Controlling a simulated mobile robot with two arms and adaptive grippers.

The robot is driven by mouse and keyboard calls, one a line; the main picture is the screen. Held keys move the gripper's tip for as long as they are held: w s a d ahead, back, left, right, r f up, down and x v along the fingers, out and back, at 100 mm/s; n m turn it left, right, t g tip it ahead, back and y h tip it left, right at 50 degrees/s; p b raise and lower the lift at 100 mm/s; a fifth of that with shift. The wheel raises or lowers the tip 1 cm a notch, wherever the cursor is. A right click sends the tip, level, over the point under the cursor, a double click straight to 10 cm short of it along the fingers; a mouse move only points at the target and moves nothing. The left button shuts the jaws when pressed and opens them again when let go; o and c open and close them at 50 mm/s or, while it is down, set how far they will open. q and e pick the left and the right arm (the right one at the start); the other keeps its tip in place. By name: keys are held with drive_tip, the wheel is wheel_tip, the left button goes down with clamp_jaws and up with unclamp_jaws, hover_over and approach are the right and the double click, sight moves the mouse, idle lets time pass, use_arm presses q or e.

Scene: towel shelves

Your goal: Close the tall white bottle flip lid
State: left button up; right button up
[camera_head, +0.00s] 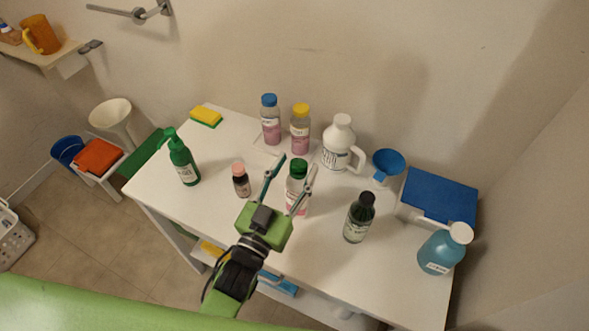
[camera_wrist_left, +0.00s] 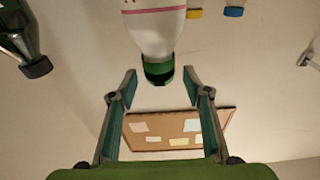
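A tall white bottle (camera_head: 296,194) with a green lid (camera_head: 298,168) and a pink-marked label stands on the white table. My left gripper (camera_head: 290,164) is open, with its fingers on either side of this bottle in the head view. In the left wrist view the white bottle (camera_wrist_left: 156,32) appears upside down. Its green lid (camera_wrist_left: 158,70) is near the gap between the open fingertips (camera_wrist_left: 158,78), with nothing gripped. I cannot tell whether the lid's flap is up or down. My right gripper is not in view.
A small pink-capped bottle (camera_head: 241,180) and a dark bottle (camera_head: 357,218) stand close on either side. Behind are a yellow-capped bottle (camera_head: 300,130), a white jug (camera_head: 338,146) and a blue funnel (camera_head: 388,164). The table's front left is mostly clear.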

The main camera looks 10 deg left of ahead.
use_arm(q)
drive_tip(key=v, duration=1.2)
drive_tip(key=shift+c, duration=0.2)
